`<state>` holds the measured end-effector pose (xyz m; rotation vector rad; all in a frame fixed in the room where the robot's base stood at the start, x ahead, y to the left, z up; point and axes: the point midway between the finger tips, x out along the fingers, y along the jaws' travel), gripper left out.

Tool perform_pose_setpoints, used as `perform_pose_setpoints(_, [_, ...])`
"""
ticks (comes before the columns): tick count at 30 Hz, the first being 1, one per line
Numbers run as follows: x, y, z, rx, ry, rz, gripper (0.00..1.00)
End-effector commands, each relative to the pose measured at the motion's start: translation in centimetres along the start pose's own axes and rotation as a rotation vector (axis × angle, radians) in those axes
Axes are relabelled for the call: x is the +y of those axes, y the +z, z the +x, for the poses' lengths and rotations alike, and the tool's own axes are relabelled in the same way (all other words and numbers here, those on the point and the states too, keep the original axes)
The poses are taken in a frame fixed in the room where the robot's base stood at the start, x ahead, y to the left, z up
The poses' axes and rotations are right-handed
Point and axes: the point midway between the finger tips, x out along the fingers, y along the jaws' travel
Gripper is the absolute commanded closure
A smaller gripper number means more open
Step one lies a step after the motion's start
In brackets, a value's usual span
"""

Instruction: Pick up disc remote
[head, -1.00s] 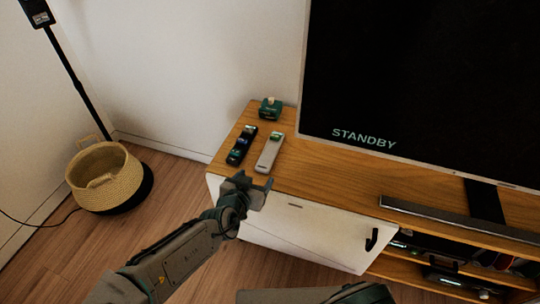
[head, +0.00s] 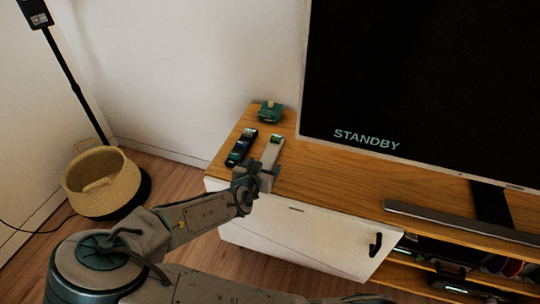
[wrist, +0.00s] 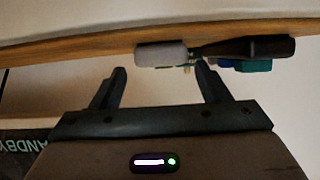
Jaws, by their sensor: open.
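Two remotes lie side by side on the left end of the wooden cabinet top: a black one (head: 241,148) and a light grey one (head: 272,151). I cannot tell from their markings which is the disc remote. My gripper (head: 261,170) is open and empty at the front edge of the cabinet, by the near end of the grey remote, which it partly covers in the head view. In the wrist view, which is upside down, the grey remote (wrist: 163,53) shows end-on beyond my open fingers (wrist: 161,70), and the black remote (wrist: 245,48) lies to its right.
A small green object (head: 270,111) sits behind the remotes. A large TV (head: 420,90) reading STANDBY and a soundbar (head: 460,222) occupy the cabinet (head: 345,182) to the right. A woven basket (head: 105,182) and lamp pole (head: 75,85) stand at left.

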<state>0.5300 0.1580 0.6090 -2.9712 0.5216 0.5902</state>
Motion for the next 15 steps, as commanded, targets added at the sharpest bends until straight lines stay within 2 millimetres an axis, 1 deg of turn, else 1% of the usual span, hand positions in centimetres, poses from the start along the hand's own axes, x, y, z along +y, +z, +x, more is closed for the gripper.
perform_pose_setpoints(1, [0.0, 0.1, 0.9, 0.001, 0.003, 0.002, 0.31])
perform_pose_setpoints(3, [-0.2, -0.1, 2.0, 0.001, 0.002, 0.003, 0.31])
perform_pose_setpoints(6, [-0.3, -0.3, 3.3, 0.0, 0.003, 0.003, 0.31])
perform_pose_setpoints(10, [-0.3, -0.3, 4.2, 0.0, 0.002, 0.001, 0.31])
perform_pose_setpoints(15, [-0.3, -0.4, 4.4, 0.0, 0.0, 0.0, 0.31])
